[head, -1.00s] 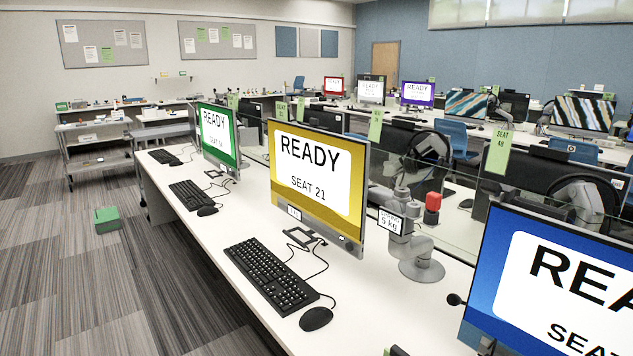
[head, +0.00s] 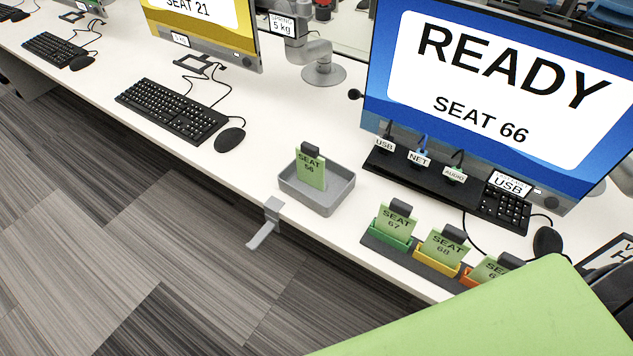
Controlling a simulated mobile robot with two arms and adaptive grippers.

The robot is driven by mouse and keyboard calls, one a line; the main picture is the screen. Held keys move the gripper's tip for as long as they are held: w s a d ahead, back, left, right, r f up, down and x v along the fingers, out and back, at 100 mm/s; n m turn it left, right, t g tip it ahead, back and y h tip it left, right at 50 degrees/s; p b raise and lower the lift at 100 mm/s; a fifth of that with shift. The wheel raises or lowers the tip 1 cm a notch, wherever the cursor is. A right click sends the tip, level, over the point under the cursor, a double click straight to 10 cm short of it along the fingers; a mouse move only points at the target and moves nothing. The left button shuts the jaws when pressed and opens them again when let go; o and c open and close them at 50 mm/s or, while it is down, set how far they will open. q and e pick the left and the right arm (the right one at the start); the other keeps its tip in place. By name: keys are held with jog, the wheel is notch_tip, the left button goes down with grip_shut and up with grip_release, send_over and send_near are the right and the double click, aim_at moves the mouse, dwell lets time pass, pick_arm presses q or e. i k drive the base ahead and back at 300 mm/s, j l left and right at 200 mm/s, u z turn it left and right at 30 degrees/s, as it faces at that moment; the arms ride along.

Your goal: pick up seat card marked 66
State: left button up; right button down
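A green seat card (head: 309,168) with a dark clip on top stands in a grey tray (head: 330,203) on the white desk. Its small number looks like 56 or 66; I cannot tell which. To its right, green cards marked 67 (head: 394,221) and 68 (head: 444,249) stand in a green and a yellow holder. A third card (head: 491,271) stands by an orange holder, its number partly hidden. The monitor (head: 497,75) behind reads SEAT 66. Neither gripper is in view.
A large light-green surface (head: 500,318), close to the camera, covers the bottom right; I cannot tell what it is. A grey bracket (head: 266,225) juts from the desk edge. A keyboard (head: 172,110) and mouse (head: 230,139) lie left of the tray. Carpet is clear in front.

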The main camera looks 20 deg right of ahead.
aim_at(491, 267)
jog(key=z, duration=2.1)
jog(key=l+z, duration=0.15)
jog(key=l, duration=0.3)
